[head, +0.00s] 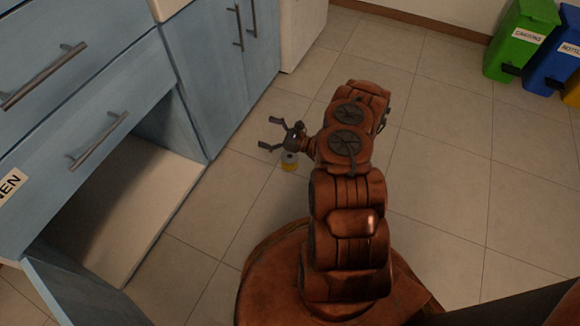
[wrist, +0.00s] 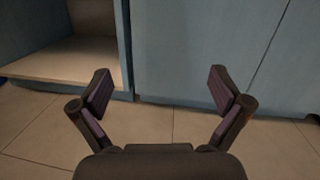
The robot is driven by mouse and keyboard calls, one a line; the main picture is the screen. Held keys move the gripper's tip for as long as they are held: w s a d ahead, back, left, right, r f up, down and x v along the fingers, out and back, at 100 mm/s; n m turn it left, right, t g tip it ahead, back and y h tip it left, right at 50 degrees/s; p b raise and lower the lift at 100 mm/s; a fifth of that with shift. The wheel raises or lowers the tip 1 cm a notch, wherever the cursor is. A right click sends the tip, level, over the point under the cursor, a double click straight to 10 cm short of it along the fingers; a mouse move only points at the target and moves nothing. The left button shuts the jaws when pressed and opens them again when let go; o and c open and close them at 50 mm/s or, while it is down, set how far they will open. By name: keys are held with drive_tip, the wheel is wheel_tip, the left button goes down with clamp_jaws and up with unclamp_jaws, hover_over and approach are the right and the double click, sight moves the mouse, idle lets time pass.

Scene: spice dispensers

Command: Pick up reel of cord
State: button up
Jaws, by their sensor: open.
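My gripper (head: 268,133) is open and points left toward the blue cabinets, with nothing between its fingers. In the wrist view, my gripper (wrist: 160,82) also shows empty, fingers wide apart, with floor and cabinet front beyond. I make out no other possible reel of cord.
An open lower cabinet (head: 140,205) with an empty-looking pale shelf is at left; its door (head: 75,290) swings out at the lower left. Closed blue doors (head: 225,60) stand beyond. Green (head: 522,40) and blue (head: 552,62) bins are at upper right. Tiled floor on the right is clear.

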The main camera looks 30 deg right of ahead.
sight(288, 155)
drive_tip(key=s+d+f+m+h+b, duration=0.1)
drive_tip(key=s+d+f+h, duration=0.1)
drive_tip(key=f, duration=0.4)
drive_tip(key=s+d+f+m+t+h+b, duration=0.1)
drive_tip(key=s+d+f+m+h+b, duration=0.1)
drive_tip(key=f, duration=0.5)
drive_tip(key=s+d+f+m+t+h+b, duration=0.1)
drive_tip(key=s+d+f+m+h+b, duration=0.1)
drive_tip(key=d+f, duration=0.4)
drive_tip(key=shift+s+d+f+h, duration=0.1)
drive_tip(key=shift+s+f+h, duration=0.3)
drive_tip(key=shift+s+f, duration=0.45)
drive_tip(key=shift+b+x, duration=0.55)
drive_tip(key=shift+x, duration=0.6)
drive_tip(key=shift+w+f+b, duration=0.15)
drive_tip(key=shift+w+b, duration=0.4)
drive_tip(key=shift+w, duration=0.15)
drive_tip(key=shift+b+x, duration=0.95)
drive_tip(key=shift+x, duration=0.95)
drive_tip(key=shift+c, duration=0.4)
drive_tip(key=c, duration=1.1)
drive_tip(key=shift+r, duration=0.2)
